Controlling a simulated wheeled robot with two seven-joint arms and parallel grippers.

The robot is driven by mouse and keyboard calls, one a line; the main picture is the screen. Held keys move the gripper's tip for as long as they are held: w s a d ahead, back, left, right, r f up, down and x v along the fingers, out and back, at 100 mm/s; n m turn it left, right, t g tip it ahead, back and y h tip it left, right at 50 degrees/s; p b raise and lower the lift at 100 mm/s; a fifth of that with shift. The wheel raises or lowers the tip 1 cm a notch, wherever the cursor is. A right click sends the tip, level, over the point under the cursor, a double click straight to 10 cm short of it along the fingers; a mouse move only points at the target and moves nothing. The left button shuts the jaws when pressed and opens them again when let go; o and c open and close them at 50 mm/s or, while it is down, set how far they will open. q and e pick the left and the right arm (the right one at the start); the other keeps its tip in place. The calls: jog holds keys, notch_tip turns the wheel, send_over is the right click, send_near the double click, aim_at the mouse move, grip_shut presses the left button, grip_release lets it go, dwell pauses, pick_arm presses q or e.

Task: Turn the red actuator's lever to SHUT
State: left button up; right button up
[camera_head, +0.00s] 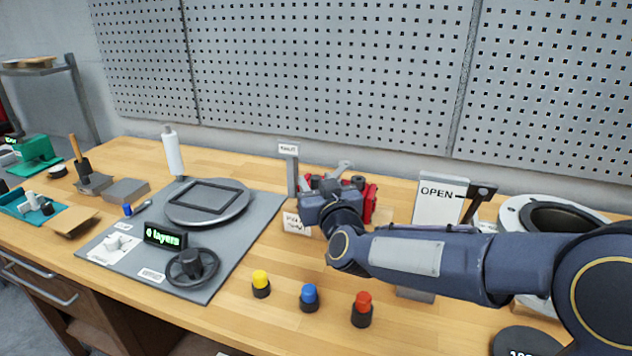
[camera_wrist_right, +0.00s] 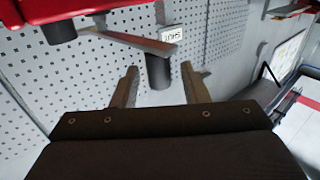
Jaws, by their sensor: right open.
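The red actuator (camera_head: 371,202) stands at the back of the bench, partly hidden by my right wrist. Its red body (camera_wrist_right: 38,22) also fills the upper left of the right wrist view. A grey lever (camera_head: 342,170) shows above it; in the wrist view the lever (camera_wrist_right: 145,44) carries a dark cylindrical knob (camera_wrist_right: 158,72). My right gripper (camera_wrist_right: 158,80) is open, and the knob appears between its fingers with a gap on each side. A white SHUT label (camera_wrist_right: 172,33) shows inverted just beyond the lever. My left gripper is out of view.
An OPEN sign (camera_head: 438,204) stands right of the actuator, behind my right arm. Yellow (camera_head: 260,280), blue (camera_head: 309,294) and red (camera_head: 362,304) buttons stand along the front. A grey mat (camera_head: 230,245) with a round plate lies left. A perforated wall rises behind.

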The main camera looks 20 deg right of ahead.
jog(key=shift+w, duration=0.6)
jog(key=shift+c, duration=0.2)
grip_shut()
